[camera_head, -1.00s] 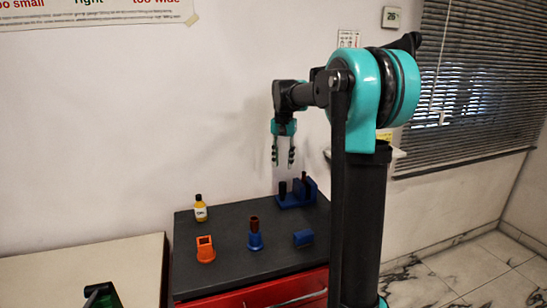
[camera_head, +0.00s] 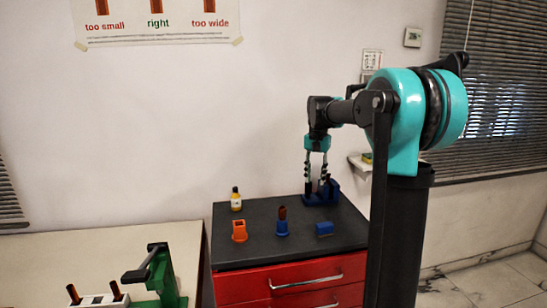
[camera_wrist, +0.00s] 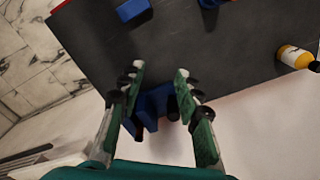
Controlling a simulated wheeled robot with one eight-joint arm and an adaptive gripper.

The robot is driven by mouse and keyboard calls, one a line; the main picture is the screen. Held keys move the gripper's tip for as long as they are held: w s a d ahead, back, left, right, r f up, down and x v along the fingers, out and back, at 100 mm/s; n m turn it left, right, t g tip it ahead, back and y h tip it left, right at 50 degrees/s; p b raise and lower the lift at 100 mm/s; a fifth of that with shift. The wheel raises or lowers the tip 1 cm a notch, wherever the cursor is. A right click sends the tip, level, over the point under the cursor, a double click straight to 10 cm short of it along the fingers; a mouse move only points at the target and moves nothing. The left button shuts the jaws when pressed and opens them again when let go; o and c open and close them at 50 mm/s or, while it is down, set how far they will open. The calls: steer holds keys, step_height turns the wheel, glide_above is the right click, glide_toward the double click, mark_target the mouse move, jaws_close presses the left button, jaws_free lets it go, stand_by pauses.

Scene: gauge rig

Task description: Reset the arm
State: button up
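My gripper (camera_head: 316,180) hangs pointing down above the back right of the dark cabinet top. Its two green fingers are apart with nothing between them; it also shows open in the wrist view (camera_wrist: 158,85). Beneath and behind it stands a blue holder (camera_head: 333,188) with dark upright parts. In the wrist view the blue holder (camera_wrist: 152,103) shows between and beyond the fingers. I cannot tell whether the fingers touch it.
On the cabinet top (camera_head: 260,245) stand a yellow bottle (camera_head: 236,200), an orange socket (camera_head: 239,232), a blue socket with a brown peg (camera_head: 282,225) and a blue block (camera_head: 324,229). A pale table (camera_head: 60,250) at left holds a green device (camera_head: 163,280) and a white peg block (camera_head: 98,299).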

steer(key=s+d+f+n+t, duration=0.2)
steer(key=s+f, duration=0.9)
steer(key=s, duration=0.4)
steer(key=s+d+f+n+t, duration=0.2)
steer(key=s+f+n, duration=0.1)
steer(key=s+f, duration=0.8)
steer(key=s, duration=0.4)
steer(key=shift+s+f, duration=0.2)
steer(key=shift+f, duration=0.05)
